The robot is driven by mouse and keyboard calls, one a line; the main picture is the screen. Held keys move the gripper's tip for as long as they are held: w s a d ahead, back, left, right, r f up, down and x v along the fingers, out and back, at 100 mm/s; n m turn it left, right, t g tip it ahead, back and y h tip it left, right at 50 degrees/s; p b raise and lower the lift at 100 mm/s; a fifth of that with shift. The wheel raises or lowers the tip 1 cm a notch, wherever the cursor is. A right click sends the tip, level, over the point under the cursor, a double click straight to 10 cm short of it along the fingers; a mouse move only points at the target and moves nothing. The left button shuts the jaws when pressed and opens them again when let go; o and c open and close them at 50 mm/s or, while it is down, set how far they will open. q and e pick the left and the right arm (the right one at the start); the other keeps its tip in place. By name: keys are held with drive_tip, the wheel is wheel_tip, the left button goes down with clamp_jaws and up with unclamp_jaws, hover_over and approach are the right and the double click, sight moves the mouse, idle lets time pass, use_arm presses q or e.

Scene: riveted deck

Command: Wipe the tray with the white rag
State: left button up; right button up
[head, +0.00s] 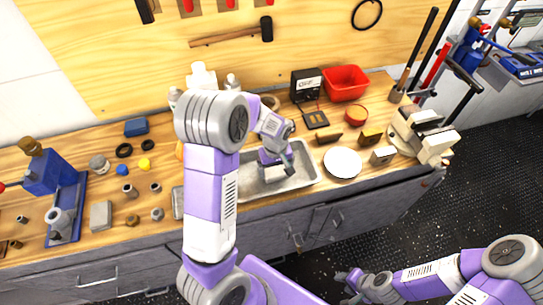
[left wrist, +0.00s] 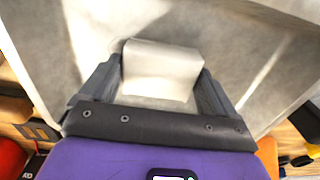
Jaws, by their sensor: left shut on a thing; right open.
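The tray (head: 258,187) is a shallow grey metal tray on the wooden bench, partly hidden behind my left arm in the head view. Its pale, streaked floor fills most of the left wrist view (left wrist: 85,25). My left gripper (head: 279,166) points down inside the tray. It is shut on the white rag (left wrist: 162,68), which shows as a pale folded block between the fingers, at or close to the tray floor; contact cannot be told. My right gripper (head: 349,284) is open and empty, low in front of the bench cabinets.
A white round plate (head: 342,162) lies just right of the tray. Behind are a red bin (head: 346,82), a black box (head: 306,85) and a multimeter (head: 316,119). A blue vise (head: 52,175) and several small metal parts lie on the left.

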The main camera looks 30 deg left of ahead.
use_arm(q)
wheel_tip(320, 180, up, 3)
drive_tip(key=shift+f+p, duration=0.1)
drive_tip(key=shift+p, duration=0.65)
wheel_tip(320, 180, up, 6)
drive_tip(key=p, duration=0.4)
drive_tip(key=shift+f+p, duration=0.25)
drive_tip(key=shift+p, duration=0.05)
